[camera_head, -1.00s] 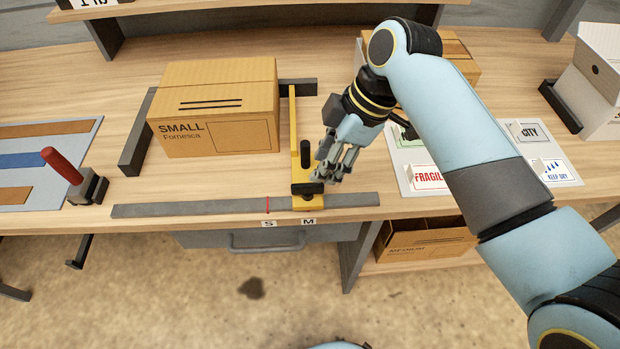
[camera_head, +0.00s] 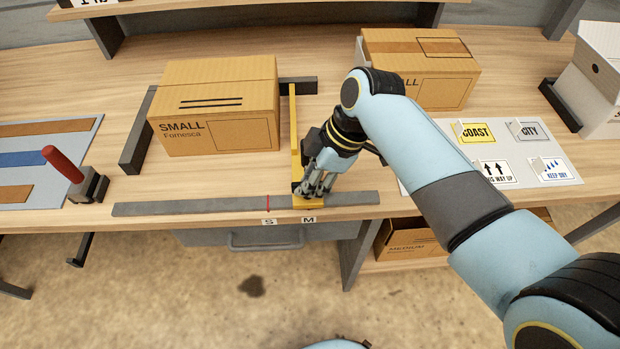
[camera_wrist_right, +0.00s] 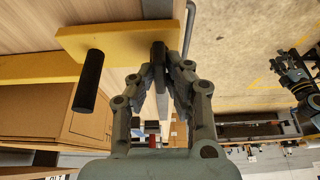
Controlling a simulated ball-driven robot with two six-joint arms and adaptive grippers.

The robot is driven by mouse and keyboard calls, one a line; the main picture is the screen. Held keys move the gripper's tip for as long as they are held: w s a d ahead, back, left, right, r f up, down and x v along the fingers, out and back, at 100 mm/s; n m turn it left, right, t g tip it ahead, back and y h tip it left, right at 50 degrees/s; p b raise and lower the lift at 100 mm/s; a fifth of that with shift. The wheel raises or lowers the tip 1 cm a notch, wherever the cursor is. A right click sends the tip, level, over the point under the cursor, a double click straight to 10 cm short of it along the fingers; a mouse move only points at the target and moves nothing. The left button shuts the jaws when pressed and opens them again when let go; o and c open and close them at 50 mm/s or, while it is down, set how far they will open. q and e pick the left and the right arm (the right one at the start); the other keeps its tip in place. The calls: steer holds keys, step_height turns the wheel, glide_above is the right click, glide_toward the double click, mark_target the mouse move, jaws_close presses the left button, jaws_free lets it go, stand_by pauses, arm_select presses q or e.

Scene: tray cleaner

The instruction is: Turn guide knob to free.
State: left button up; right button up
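The yellow guide (camera_head: 293,115) runs front to back on the bench, right of the small box. Its front end meets the grey rail (camera_head: 190,208), near the M label (camera_head: 308,220). In the right wrist view, the guide's yellow plate (camera_wrist_right: 105,40) carries a black upright post (camera_wrist_right: 88,80) and the dark guide knob (camera_wrist_right: 158,52). My right gripper (camera_wrist_right: 160,72) is at the knob, its fingertips closed in against both sides of it. In the head view my right gripper (camera_head: 312,186) covers the knob and post.
The small box (camera_head: 220,105) stands left of the guide against dark stops. A red-handled lever (camera_head: 63,165) is at the left. A label sheet (camera_head: 525,180), another box (camera_head: 420,65) and a white bin (camera_head: 600,75) are at the right.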

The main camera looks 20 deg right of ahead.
steer(key=shift+n, duration=0.3)
jaws_close()
steer(key=n+g, duration=0.1)
steer(key=n, duration=0.1)
steer(key=shift+w+n+p, duration=0.1)
steer(key=shift+n+p, duration=0.3)
steer(key=n+g, duration=0.2)
steer(key=n, duration=0.2)
steer(key=shift+w, duration=0.1)
steer(key=n+g, duration=0.1)
steer(key=n, duration=0.2)
steer(key=n+h, duration=0.1)
steer(key=n, duration=0.1)
steer(key=shift+a+n+g, duration=0.1)
steer(key=shift+n+g, duration=0.3)
steer(key=shift+n+g+h, duration=0.3)
steer(key=shift+n+h, duration=0.7)
steer(key=shift+n, duration=1.3)
steer(key=shift+p, duration=0.3)
steer(key=o, duration=0.7)
jaws_free()
